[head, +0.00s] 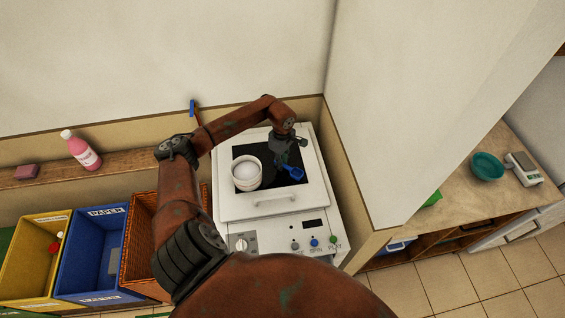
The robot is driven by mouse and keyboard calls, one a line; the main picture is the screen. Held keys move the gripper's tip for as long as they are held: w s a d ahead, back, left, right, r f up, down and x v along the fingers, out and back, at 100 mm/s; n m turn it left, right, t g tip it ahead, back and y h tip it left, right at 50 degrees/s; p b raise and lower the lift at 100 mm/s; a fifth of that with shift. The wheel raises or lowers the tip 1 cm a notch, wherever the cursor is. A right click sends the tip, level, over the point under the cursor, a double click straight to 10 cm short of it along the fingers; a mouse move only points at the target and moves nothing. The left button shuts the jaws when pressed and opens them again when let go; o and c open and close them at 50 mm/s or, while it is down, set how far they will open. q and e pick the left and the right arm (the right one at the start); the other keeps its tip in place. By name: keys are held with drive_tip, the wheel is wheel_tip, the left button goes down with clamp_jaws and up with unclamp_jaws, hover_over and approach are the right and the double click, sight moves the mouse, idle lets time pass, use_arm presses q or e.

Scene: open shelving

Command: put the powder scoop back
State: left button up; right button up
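A blue powder scoop (294,172) is over or on the black top plate (267,151) of a white machine. A white round tub (246,174) of white powder stands to its left on the same plate, apart from the scoop. My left gripper (283,159) points down right at the scoop, overlapping its upper end. The fingers are dark and small, so I cannot tell whether they are closed on it. My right gripper is out of view.
The white machine (265,210) has a front handle and knobs; a wall corner stands close on its right. A pink bottle (81,150) and a pink block (26,171) are on the left ledge. Yellow (23,261), blue (79,273) and wicker bins stand below.

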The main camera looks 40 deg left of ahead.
use_arm(q)
drive_tip(key=shift+o, duration=1)
drive_tip(key=shift+r, duration=0.1)
drive_tip(key=shift+r, duration=0.3)
wheel_tip(320, 180, up, 12)
drive_tip(key=b, duration=0.1)
drive_tip(key=shift+f, duration=0.25)
